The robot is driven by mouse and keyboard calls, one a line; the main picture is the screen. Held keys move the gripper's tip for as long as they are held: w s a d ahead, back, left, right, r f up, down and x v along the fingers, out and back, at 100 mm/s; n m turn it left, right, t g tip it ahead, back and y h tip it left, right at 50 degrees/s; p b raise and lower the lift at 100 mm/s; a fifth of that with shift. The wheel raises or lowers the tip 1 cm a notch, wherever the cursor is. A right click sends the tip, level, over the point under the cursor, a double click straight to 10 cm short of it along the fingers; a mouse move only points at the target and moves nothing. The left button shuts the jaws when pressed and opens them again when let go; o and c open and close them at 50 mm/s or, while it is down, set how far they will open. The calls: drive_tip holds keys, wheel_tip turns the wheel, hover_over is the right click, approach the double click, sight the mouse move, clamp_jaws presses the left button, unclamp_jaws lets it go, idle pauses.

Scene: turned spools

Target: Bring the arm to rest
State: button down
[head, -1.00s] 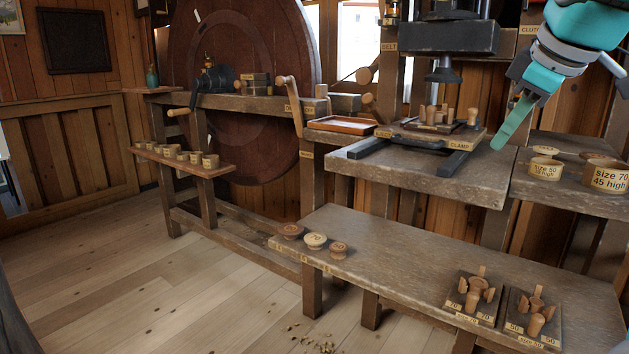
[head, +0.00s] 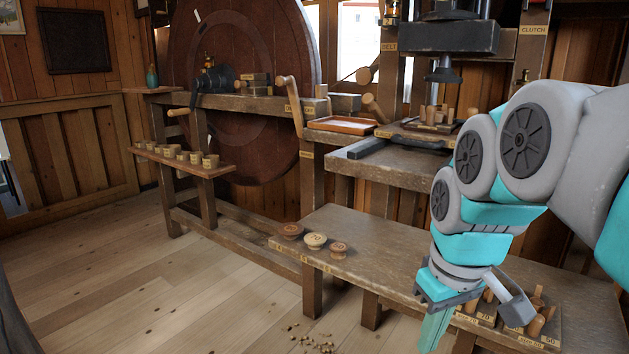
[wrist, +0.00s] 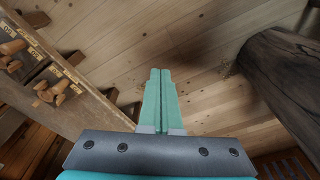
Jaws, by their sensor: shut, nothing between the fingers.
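My gripper (head: 436,330) hangs low at the right of the head view, in front of the lower bench (head: 375,237), with its fingers pointing down. In the wrist view my gripper (wrist: 160,72) has its two teal fingers side by side and touching, with nothing between them. The fingers point over the plank floor (wrist: 200,60). My folded arm hides part of the press table and the right end of the lower bench.
Three round wooden pieces (head: 315,241) sit on the bench's left end. Wooden spool parts in labelled holders (head: 535,320) stand at its right end, partly behind my gripper; holders (wrist: 55,88) show in the wrist view. Open floor (head: 150,270) lies left.

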drive_tip(key=s+a+f+m+g, duration=0.1)
drive_tip(key=s+f+m+g, duration=0.2)
drive_tip(key=s+f, duration=1.2)
drive_tip(key=shift+s+m+h, duration=0.25)
drive_tip(key=shift+m+h, duration=0.05)
drive_tip(key=shift+m, duration=0.2)
drive_tip(key=shift+f, duration=0.1)
